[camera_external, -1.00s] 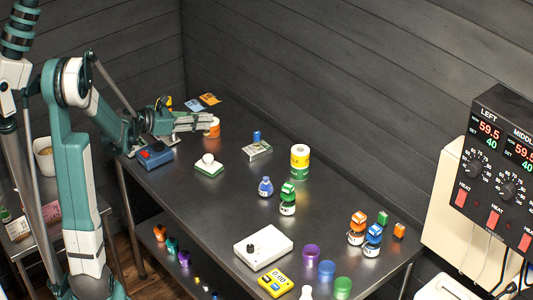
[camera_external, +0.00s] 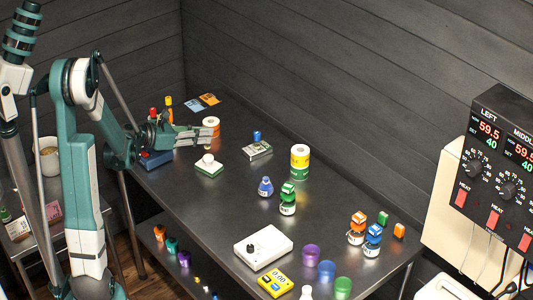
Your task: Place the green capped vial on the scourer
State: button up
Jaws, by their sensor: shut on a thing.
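My gripper (camera_external: 208,134) is above the far left of the steel table, pointing right. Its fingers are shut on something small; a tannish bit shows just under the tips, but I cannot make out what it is. A flat green-and-white pad (camera_external: 209,171), possibly the scourer, lies on the table below and just in front of the fingertips. A white round thing (camera_external: 208,158) rests on it.
Red-topped (camera_external: 153,113) and yellow-orange (camera_external: 168,104) bottles stand at the back left.

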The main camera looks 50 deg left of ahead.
jog(key=shift+f+b, duration=0.4)
jog(key=shift+f, duration=1.45)
jog(key=shift+f, duration=0.1)
jog(key=o, duration=0.9)
jog(key=shift+s, duration=0.1)
jog(key=shift+p+v, duration=0.55)
jog(key=shift+v, duration=3.1)
